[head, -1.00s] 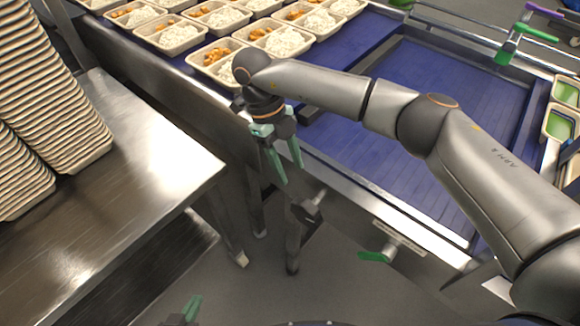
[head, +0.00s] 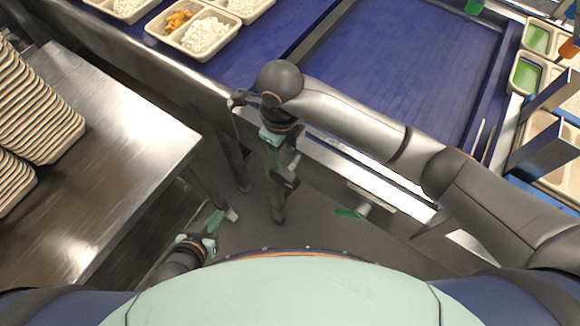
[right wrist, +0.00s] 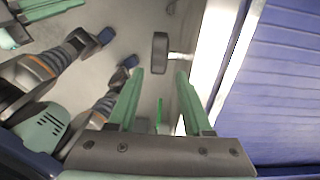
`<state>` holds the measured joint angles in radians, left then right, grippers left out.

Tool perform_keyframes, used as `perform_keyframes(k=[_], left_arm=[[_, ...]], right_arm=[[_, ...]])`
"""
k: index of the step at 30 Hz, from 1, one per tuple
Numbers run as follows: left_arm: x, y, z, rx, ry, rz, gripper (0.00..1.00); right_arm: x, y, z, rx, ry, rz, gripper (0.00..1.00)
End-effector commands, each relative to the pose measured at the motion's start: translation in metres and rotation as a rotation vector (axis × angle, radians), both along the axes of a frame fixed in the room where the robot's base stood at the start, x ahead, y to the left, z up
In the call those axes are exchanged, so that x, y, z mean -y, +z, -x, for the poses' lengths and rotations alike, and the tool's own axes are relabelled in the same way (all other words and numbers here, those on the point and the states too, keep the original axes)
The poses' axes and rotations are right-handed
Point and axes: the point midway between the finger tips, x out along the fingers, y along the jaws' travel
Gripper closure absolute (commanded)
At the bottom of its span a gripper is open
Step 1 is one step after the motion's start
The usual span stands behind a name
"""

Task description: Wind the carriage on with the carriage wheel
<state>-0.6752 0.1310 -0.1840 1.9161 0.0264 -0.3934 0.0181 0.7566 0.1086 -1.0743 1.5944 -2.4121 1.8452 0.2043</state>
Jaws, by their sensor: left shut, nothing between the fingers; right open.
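The carriage wheel, a small grey wheel on a short shaft, shows in the right wrist view (right wrist: 160,53), standing out from the conveyor's side. In the head view, the wheel (head: 288,174) is partly covered by my right gripper. My right gripper (head: 274,158) points down beside the conveyor's front edge. In the right wrist view, its open fingers (right wrist: 160,86) are empty, and the wheel shows beyond and between their tips. Contact cannot be made out. My left gripper (head: 214,222) is shut and empty, low over the floor at the steel table's corner.
A green-handled knob (head: 351,212) sits on the conveyor's side, right of the wheel. The steel table (head: 120,150) with stacked trays (head: 40,100) stands left. Filled trays (head: 192,50) sit on the blue belt (head: 400,60). Open floor lies between table and conveyor.

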Motion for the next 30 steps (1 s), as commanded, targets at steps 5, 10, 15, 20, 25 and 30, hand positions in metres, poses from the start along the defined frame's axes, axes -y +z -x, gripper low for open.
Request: perform_keyframes(k=[5,10,15,20,25,30], left_arm=[[0.0,0.0,0.004,-0.01,-0.001,-0.001,1.0],[0.0,0.001,0.004,-0.01,-0.001,-0.001,1.0],[0.0,0.001,0.004,-0.01,-0.001,-0.001,1.0],[0.0,0.001,0.004,-0.01,-0.001,-0.001,1.0],[0.0,0.001,0.004,-0.009,-0.001,0.0,1.0],[0.0,0.001,0.003,-0.008,0.0,0.0,1.0]], right_arm=[[0.001,-0.036,0.002,-0.007,-0.002,0.005,0.5],[0.001,-0.071,0.002,-0.006,-0.002,0.004,0.5],[0.001,-0.097,0.001,-0.005,-0.002,0.004,0.5],[0.001,-0.109,0.001,-0.004,0.0,0.003,0.5],[0.0,-0.112,0.0,-0.002,0.001,0.002,0.5],[0.0,-0.111,0.0,-0.002,0.0,0.002,0.52]])
